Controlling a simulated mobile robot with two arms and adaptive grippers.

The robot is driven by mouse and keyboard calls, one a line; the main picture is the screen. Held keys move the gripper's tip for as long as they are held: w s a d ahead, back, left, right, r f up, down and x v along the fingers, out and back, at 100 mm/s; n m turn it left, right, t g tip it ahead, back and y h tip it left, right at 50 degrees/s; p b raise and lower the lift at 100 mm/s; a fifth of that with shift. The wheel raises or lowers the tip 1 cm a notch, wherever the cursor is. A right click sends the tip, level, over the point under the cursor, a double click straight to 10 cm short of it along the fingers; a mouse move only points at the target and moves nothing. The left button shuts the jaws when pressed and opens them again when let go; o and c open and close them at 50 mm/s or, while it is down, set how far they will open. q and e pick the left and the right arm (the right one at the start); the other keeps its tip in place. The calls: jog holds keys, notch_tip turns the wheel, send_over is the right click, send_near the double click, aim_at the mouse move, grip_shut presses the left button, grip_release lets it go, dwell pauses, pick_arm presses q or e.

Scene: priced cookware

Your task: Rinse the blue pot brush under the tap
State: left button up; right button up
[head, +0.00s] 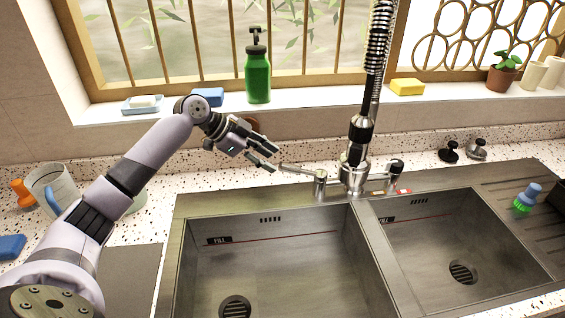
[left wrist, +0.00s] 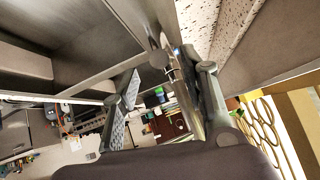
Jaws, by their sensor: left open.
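The blue pot brush (head: 527,198), with green bristles, rests on the drainboard right of the sinks. The metal tap (head: 354,172) stands behind the two basins, with a coiled spring neck rising from it. A thin lever (head: 297,170) reaches left from the tap's left valve. My left gripper (head: 270,158) is open and empty, with its fingertips by the free end of this lever. In the left wrist view, tap metalwork (left wrist: 160,59) shows between and beyond the open fingers (left wrist: 166,85); I cannot tell whether they touch it. My right gripper is out of view.
The left basin (head: 270,245) and right basin (head: 440,235) are empty. A green soap bottle (head: 258,75), a blue sponge (head: 208,97) and a yellow sponge (head: 407,87) stand on the sill. Two dark stoppers (head: 450,151) sit behind the right basin.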

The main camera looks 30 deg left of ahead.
aim_at(278, 163)
pick_arm(q)
jog(key=p+x, duration=0.1)
jog(key=x, duration=0.5)
jog(key=shift+c, duration=0.2)
grip_shut()
jog(key=shift+r, duration=0.1)
dwell(0.5)
